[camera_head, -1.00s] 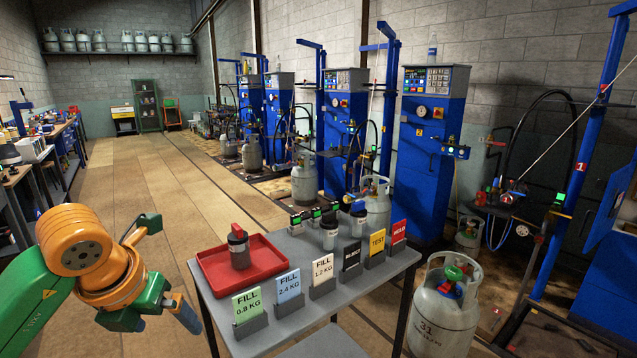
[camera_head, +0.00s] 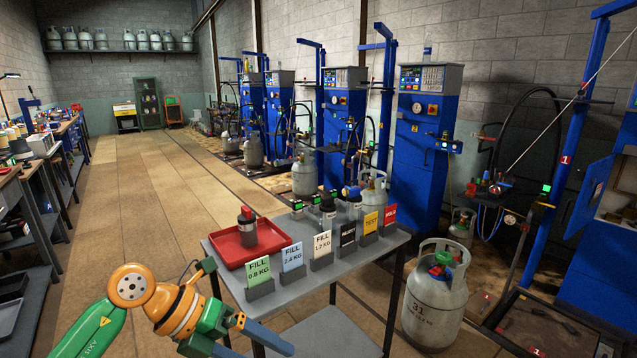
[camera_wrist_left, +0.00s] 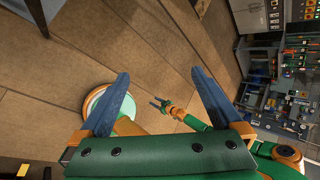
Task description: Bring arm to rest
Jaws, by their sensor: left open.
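My left gripper (camera_head: 262,342) is at the bottom of the head view, left of and in front of the grey table's near leg. One blue-grey finger points right and down; the other is mostly hidden or cut off. The right gripper is too small to judge. It is not in the head view.
The grey table (camera_head: 330,270) holds a red tray (camera_head: 222,258) with a dark canister (camera_head: 247,228), several small canisters and label cards. A gas cylinder (camera_head: 435,300) stands right of it. Workbenches (camera_head: 35,185) line the left. Floor between (camera_head: 150,205) is clear.

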